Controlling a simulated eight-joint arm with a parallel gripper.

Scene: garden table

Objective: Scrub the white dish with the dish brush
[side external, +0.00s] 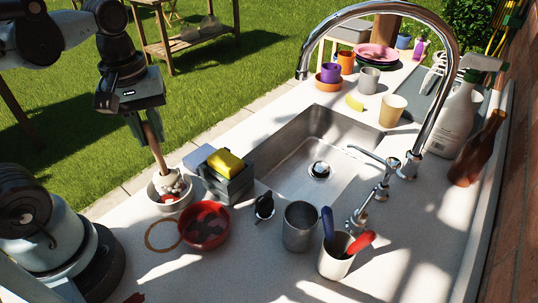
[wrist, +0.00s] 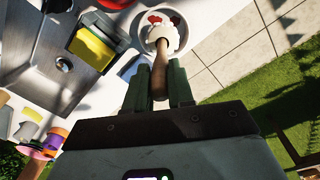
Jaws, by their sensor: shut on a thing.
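My gripper (side external: 142,122) is shut on the wooden handle of the dish brush (side external: 154,146), which points down with a slight tilt. The brush's pale head is inside the white dish (side external: 167,206), which has red stains in it. Whether the bristles press on the dish bottom cannot be told. In the wrist view, my gripper (wrist: 162,92) has a green finger on each side of the brush handle (wrist: 160,69). The white dish (wrist: 177,24) is beyond the brush head there, with red patches inside, partly hidden by the head.
A red bowl (side external: 206,226) with dark stains stands close to the dish. A grey caddy (side external: 229,184) holds a yellow sponge (side external: 226,162). The metal sink (side external: 335,128), a steel cup (side external: 300,228) and a white cup of utensils (side external: 336,263) are to the right. Grass lies beyond the counter edge.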

